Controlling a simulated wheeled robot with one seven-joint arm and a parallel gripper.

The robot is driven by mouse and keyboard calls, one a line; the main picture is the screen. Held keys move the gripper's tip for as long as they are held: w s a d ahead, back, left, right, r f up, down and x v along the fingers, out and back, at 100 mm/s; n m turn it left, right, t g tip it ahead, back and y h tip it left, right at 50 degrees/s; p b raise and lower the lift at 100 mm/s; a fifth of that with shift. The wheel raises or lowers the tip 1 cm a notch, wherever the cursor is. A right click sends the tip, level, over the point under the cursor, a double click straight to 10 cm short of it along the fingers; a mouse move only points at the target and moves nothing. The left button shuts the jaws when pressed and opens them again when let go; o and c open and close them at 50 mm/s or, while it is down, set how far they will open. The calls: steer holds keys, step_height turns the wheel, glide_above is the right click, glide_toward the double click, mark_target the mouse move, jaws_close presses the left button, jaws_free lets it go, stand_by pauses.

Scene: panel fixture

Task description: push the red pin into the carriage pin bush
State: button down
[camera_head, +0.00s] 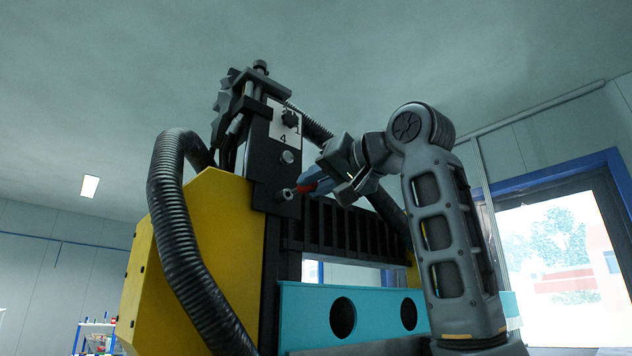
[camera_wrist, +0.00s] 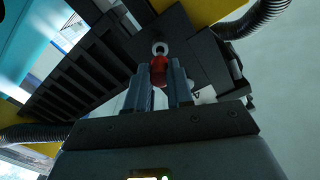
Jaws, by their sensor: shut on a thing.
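The red pin (camera_head: 306,188) is held between the fingers of my gripper (camera_head: 318,180), its tip pointing left toward the black carriage plate (camera_head: 262,165). In the wrist view the red pin (camera_wrist: 159,70) lies between the two fingertips of my gripper (camera_wrist: 161,82). The carriage pin bush (camera_head: 285,194) is a light metal ring on the lower part of the plate; in the wrist view the bush (camera_wrist: 160,48) shows just beyond the pin. The pin is close to the bush; I cannot tell whether its tip is inside.
A label plate (camera_head: 283,127) with numbers and a dark knob is above, with a round metal fitting (camera_head: 287,157) below it. A yellow housing (camera_head: 205,250), a thick black hose (camera_head: 180,240) and a teal panel (camera_head: 375,312) with round holes surround the carriage.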

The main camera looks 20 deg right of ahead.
mark_target(303, 188)
steer(key=shift+x, duration=1.85)
stand_by(0.6)
steer(key=c, duration=0.9)
jaws_free()
steer(key=b+v, duration=0.2)
steer(key=v, duration=0.5)
steer(key=shift+s+d+b, duration=0.1)
steer(key=shift+s+b, duration=0.25)
